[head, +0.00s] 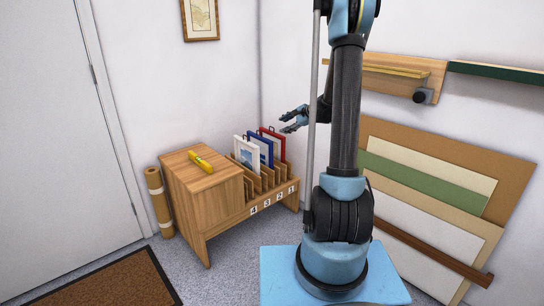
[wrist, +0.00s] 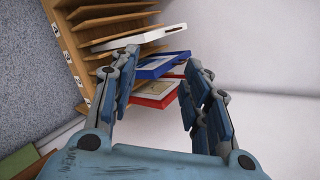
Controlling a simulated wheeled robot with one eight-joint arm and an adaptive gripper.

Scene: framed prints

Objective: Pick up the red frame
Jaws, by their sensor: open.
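The red frame (head: 283,147) stands upright in a wooden slotted rack, at the right end of a row of three frames. The blue frame in front hides part of it. In the wrist view the red frame (wrist: 152,102) shows between and beyond my fingers, with a pale picture inside its red border. My gripper (head: 284,124) is open and empty, just above and to the right of the red frame in the head view. In the wrist view my gripper (wrist: 162,57) has its fingers spread, and the right finger overlaps part of the frames.
A blue frame (head: 266,142) and a white frame (head: 247,158) stand beside the red one. The rack (head: 274,201) has numbered slots and joins a wooden cabinet (head: 204,195) with a yellow level (head: 201,162) on top. Boards (head: 445,170) lean on the right wall.

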